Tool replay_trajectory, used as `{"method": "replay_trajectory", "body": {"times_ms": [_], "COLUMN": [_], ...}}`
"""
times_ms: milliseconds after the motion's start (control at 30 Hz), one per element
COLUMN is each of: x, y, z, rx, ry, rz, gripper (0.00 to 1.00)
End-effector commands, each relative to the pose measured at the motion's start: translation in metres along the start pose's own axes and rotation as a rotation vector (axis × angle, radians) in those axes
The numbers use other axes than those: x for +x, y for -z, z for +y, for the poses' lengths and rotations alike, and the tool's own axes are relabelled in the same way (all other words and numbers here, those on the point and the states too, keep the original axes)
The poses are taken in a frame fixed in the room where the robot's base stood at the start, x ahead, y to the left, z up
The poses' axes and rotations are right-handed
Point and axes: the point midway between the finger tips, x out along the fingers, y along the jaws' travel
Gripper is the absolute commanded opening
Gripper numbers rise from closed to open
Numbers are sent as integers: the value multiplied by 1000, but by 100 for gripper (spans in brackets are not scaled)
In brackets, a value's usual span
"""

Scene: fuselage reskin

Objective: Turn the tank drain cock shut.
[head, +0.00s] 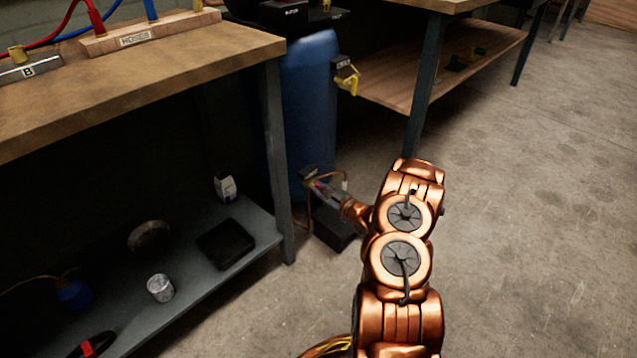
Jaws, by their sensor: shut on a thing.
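The blue tank (309,105) stands upright on the floor between the two benches. At its lower front a small dark fitting (308,174) shows, with a bit of red beside it; I take this to be the drain cock. My copper arm reaches left and down to it. My gripper (319,188) is at the tank's foot, shut on the small drain cock. The jaws cover most of the cock, so its handle angle cannot be told.
A dark box (335,234) sits on the floor under my gripper. A bench leg (276,160) stands close on the left. A yellow-handled valve (347,80) hangs higher on the tank. The lower shelf (190,288) holds several items. Open floor (540,200) lies right.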

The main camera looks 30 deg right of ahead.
Motion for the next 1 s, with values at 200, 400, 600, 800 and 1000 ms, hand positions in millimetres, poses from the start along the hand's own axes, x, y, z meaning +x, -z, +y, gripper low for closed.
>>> {"method": "replay_trajectory", "body": {"times_ms": [200,400,600,800,1000], "x": [0,0,0,0,0], "y": [5,2,0,0,0], "z": [1,1,0,0,1], "rx": [149,261,288,286,286], "ry": [3,1,2,2,1], "rz": [0,1,2,3,2], "gripper": [0,0,0,0,35]}}
